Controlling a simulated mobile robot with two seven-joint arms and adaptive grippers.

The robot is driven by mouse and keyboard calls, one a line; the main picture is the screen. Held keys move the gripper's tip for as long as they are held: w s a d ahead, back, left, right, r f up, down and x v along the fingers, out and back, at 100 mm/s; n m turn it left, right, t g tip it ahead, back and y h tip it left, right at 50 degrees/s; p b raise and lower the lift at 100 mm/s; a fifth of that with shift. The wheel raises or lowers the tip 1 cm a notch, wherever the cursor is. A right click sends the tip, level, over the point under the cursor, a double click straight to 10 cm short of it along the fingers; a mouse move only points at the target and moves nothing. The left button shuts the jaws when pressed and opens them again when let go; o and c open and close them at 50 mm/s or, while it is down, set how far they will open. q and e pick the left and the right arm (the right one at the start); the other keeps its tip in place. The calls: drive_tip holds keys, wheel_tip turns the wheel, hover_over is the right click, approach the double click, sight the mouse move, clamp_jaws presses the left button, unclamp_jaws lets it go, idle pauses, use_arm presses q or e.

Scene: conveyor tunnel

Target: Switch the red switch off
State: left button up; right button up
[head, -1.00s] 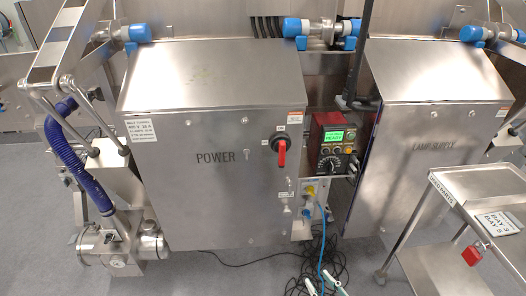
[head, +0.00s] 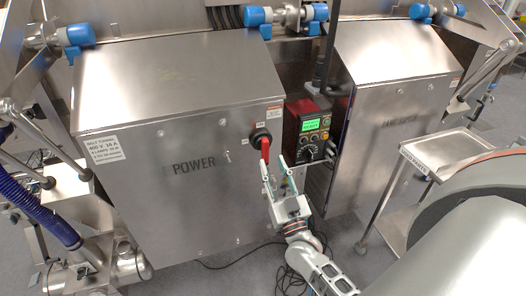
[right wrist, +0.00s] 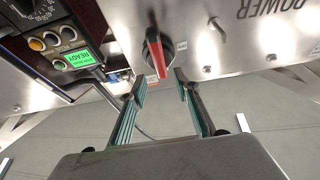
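The red switch (head: 263,147) is a rotary handle on a dark round base, on the front of the steel POWER box (head: 190,200). In the right wrist view, the red handle (right wrist: 156,58) lies in line with the gap between the open fingertips (right wrist: 160,82). I cannot tell whether a finger touches it. Small labels sit above and left of the switch, too small to read. My left gripper is not in view.
A red control unit (head: 307,128) with a lit green display stands right of the switch; its display shows READY in the right wrist view (right wrist: 68,60). The lamp supply box (head: 395,130) and a steel cart (head: 410,170) are further right. Cables lie on the floor.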

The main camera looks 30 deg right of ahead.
sight(267, 150)
drive_tip(key=shift+x, duration=2.65)
drive_tip(key=shift+a+f, duration=0.1)
clamp_jaws()
